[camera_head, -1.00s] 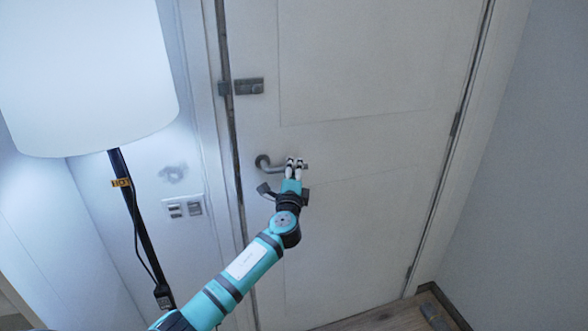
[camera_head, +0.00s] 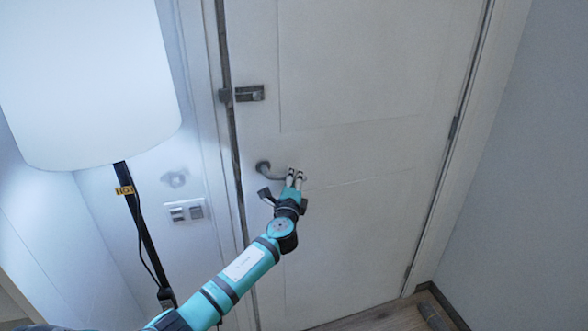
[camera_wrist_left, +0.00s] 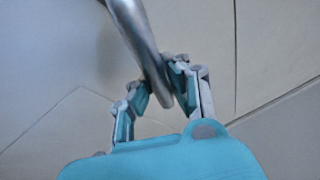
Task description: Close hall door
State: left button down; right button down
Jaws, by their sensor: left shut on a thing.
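The white hall door (camera_head: 350,230) fills the middle of the head view. It looks level with its frame, with a dark narrow gap along its left edge; I cannot tell whether it is latched. A grey lever handle (camera_head: 264,168) sits near that left edge. My left gripper (camera_head: 295,174) is at the lever's free end, and its fingers hide part of it. In the left wrist view, the metal lever (camera_wrist_left: 140,45) runs down between the two fingers of the gripper (camera_wrist_left: 160,98), which is shut on it. My right gripper is not in view.
A dark latch (camera_head: 248,93) is on the door above the handle. A floor lamp with a white shade (camera_head: 85,85) and dark pole (camera_head: 145,235) stands close left of my left arm. A wall switch (camera_head: 187,211) is behind it. A wooden floor strip (camera_head: 385,317) shows below.

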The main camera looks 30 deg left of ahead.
pick_arm(q)
jog(key=m+p, duration=0.1)
jog(key=p, duration=0.1)
jog(key=f+m+g+p, duration=0.1)
jog(key=p, duration=0.1)
jog(key=shift+s+a+f+m+h, duration=0.1)
jog(key=shift+s+a+m+h, duration=0.15)
jog(key=shift+a+m+h, duration=0.05)
jog(key=shift+s+a+f+m+g+p, duration=0.1)
jog(key=shift+s+f+m+g+p, duration=0.1)
jog(key=shift+f+m+p, duration=0.3)
jog(key=shift+s+a+f+m+g+p, duration=0.1)
jog(key=shift+f+m+g+p, duration=0.1)
jog(key=shift+m+p, duration=0.35)
jog(key=shift+w+a+b, duration=0.4)
jog(key=shift+w+a, duration=0.2)
jog(key=shift+a, duration=0.2)
jog(key=c, duration=1.3)
grip_release()
jog(key=shift+s+d, duration=0.1)
jog(key=shift+o, duration=0.4)
jog(key=shift+f, duration=0.1)
